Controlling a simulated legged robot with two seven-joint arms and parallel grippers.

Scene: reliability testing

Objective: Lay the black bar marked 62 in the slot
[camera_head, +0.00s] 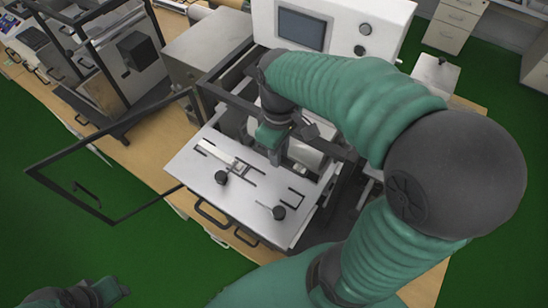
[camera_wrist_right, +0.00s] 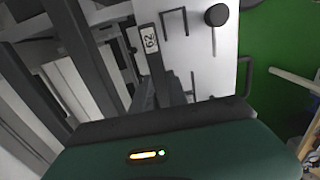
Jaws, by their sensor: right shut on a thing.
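The black bar marked 62 (camera_wrist_right: 150,42) shows in the right wrist view, with its white label facing the camera. My right gripper (camera_head: 278,157) is shut on it, above the back part of the silver plate (camera_head: 258,212). In the head view the bar is mostly hidden by the gripper and hard to make out. The plate has several dark slot outlines, one of them (camera_head: 297,195) at the right; I cannot tell which one is the bar's slot. My left gripper (camera_head: 112,291) is at the lower left, away from the machine; its fingers are unclear.
Two black knobs (camera_head: 221,177) (camera_head: 279,212) stand up from the plate. A pale block (camera_head: 237,165) lies on its left part. The machine's dark-framed door (camera_head: 110,165) hangs open at the left. A white cabinet with a screen (camera_head: 302,30) stands behind.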

